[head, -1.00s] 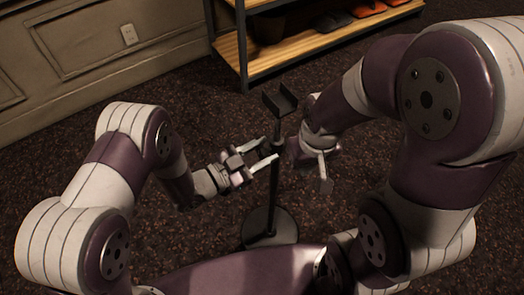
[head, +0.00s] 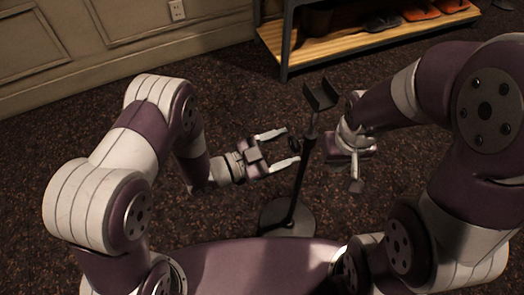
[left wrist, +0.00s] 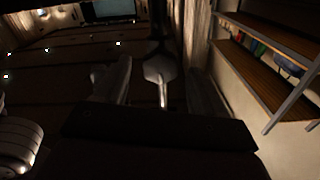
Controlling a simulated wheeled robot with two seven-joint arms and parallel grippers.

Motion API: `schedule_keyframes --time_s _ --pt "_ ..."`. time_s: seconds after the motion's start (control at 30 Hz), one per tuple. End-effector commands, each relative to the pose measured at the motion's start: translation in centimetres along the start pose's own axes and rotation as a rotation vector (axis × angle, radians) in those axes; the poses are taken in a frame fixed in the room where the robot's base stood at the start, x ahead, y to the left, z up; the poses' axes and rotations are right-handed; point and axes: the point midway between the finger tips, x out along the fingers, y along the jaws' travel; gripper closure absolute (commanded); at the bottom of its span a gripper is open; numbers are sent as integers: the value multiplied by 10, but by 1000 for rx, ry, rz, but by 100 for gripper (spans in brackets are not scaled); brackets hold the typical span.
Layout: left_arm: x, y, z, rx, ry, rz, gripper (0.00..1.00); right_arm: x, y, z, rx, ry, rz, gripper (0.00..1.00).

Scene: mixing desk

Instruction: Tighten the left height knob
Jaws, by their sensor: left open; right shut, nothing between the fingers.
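A dark stand has a round base (head: 272,216), a thin pole (head: 301,180) and a forked cradle (head: 320,94) on top. A small dark knob (head: 294,144) sits on the left of its pole, below the cradle. My left gripper (head: 290,146) is open left of the pole, its fingers above and below the knob in the picture; I cannot tell whether they touch it. The left wrist view is dark, with a pale spade-like shape (left wrist: 161,73) between the fingers that I cannot identify. My right gripper (head: 355,185) is shut and empty, right of the pole.
A shelf (head: 375,38) with shoes on its wooden board stands behind the stand. A panelled wall (head: 110,60) runs along the back left. The speckled carpet around the stand's base looks clear.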

Motion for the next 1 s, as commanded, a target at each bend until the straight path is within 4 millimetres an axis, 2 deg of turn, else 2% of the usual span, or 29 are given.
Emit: schedule_keyframes --time_s 0.2,0.3,0.4,0.53,1.0 --pt "-58 -3 -1 -2 -2 -9 31 -7 0 -1 0 0 0 100" --pt "-78 -2 -1 -2 -2 -7 31 -9 0 -1 0 0 0 100" --pt "-90 -1 0 0 -1 -4 31 -9 0 -1 0 0 0 100" --pt "-96 0 0 0 0 -1 31 -9 0 -1 0 0 0 100" --pt "-95 0 0 -3 0 0 31 -9 0 -1 0 0 0 100"
